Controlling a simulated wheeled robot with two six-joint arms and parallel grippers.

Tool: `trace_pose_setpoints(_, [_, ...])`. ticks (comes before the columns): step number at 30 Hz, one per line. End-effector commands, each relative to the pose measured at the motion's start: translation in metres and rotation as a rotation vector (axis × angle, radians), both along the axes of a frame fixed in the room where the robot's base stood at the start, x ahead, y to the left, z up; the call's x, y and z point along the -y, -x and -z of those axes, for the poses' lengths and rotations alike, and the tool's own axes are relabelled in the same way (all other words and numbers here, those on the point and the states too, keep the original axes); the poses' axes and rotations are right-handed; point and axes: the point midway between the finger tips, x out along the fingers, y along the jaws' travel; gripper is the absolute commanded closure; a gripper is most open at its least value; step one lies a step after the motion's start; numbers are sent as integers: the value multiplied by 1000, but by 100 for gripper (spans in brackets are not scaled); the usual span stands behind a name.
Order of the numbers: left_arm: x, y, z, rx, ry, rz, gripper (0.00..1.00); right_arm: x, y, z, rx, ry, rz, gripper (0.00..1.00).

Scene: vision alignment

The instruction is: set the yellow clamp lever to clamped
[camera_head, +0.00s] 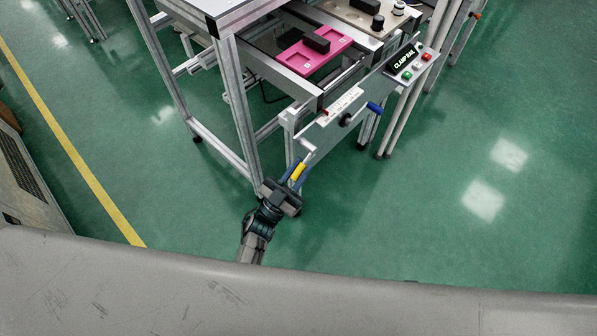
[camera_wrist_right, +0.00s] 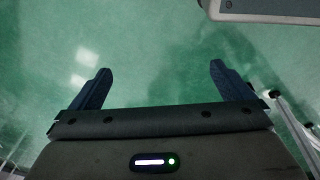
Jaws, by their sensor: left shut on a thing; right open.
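The yellow clamp lever grip (camera_head: 299,171) is at the low end of a pale cranked lever at the front corner of the workstation. My left gripper (camera_head: 296,172) is shut on this grip, with its blue fingers on either side. The lever's pale arm rises from the grip toward a white marked plate (camera_head: 342,104); the plate's lettering is too small to read. My right gripper (camera_wrist_right: 160,66) shows only in the right wrist view. It is open and empty, with green floor beyond its fingers.
A blue-handled lever with a black hub (camera_head: 346,119) sits right of the yellow one. A "CLAMP RAIL" panel (camera_head: 405,60) with buttons is above right. A pink tray (camera_head: 306,66) holds a black block (camera_head: 316,43). Metal frame legs (camera_head: 240,110) stand close by. Floor at right is clear.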

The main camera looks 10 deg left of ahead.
Motion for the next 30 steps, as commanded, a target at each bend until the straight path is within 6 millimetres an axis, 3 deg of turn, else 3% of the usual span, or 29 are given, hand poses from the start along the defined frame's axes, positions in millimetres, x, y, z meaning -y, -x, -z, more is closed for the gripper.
trace_pose_setpoints(6, [0,0,2,9,7,1,100,-1,-5,-10,9,1,-2,0])
trace_pose_setpoints(18, [0,0,2,9,8,0,100,-1,-6,-11,9,2,-1,0])
trace_pose_setpoints(19, [0,0,2,9,8,0,74,-1,-6,-11,9,2,-2,0])
trace_pose_setpoints(21, [0,0,2,9,8,0,61,0,-6,-11,9,2,-2,0])
trace_pose_setpoints(30, [0,0,2,11,8,0,59,0,-5,-11,8,2,-2,0])
